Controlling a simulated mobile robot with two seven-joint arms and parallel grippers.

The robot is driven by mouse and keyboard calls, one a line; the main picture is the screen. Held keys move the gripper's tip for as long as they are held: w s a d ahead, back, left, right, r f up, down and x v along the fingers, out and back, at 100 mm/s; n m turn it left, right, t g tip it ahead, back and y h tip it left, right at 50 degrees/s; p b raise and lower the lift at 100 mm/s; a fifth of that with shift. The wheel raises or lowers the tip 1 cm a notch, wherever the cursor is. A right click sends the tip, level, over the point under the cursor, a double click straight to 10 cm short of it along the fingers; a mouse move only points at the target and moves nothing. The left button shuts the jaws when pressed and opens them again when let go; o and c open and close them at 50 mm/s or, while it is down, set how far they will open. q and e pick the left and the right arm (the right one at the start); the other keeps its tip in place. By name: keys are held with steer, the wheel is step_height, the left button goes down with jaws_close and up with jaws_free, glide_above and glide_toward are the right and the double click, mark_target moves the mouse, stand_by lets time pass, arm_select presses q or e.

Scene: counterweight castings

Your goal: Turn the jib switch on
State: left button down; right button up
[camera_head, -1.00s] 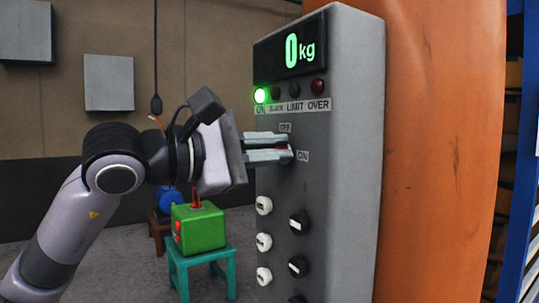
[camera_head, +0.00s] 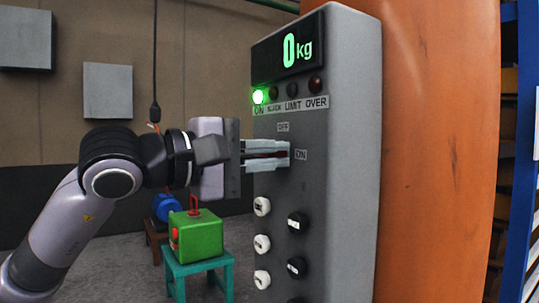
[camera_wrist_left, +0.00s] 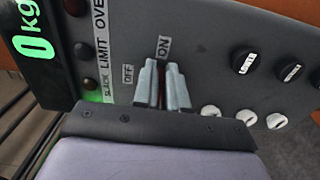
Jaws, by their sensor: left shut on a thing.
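The jib switch (camera_head: 278,155) is on the grey control panel (camera_head: 345,160), below the lamp row. Only a dark red strip of it shows between my fingers; the rest is hidden. The OFF label (camera_head: 283,127) is above it and the ON label (camera_head: 301,155) is to its right. My left gripper (camera_head: 289,154) is shut on the switch, its fingers level and pointing at the panel. In the left wrist view the fingertips (camera_wrist_left: 161,65) lie between the OFF and ON labels, pointing toward ON. My right gripper is not in view.
The display (camera_head: 289,48) reads 0 kg, and the green lamp (camera_head: 258,96) is lit. Several white buttons (camera_head: 262,207) and black knobs (camera_head: 297,224) sit below the switch. A green box (camera_head: 198,236) stands on a teal stool (camera_head: 200,268). An orange column (camera_head: 440,150) is behind the panel.

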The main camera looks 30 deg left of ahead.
arm_select(q)
steer(key=c, duration=1.2)
jaws_free()
steer(key=b+v, duration=0.1)
steer(key=v, duration=0.6)
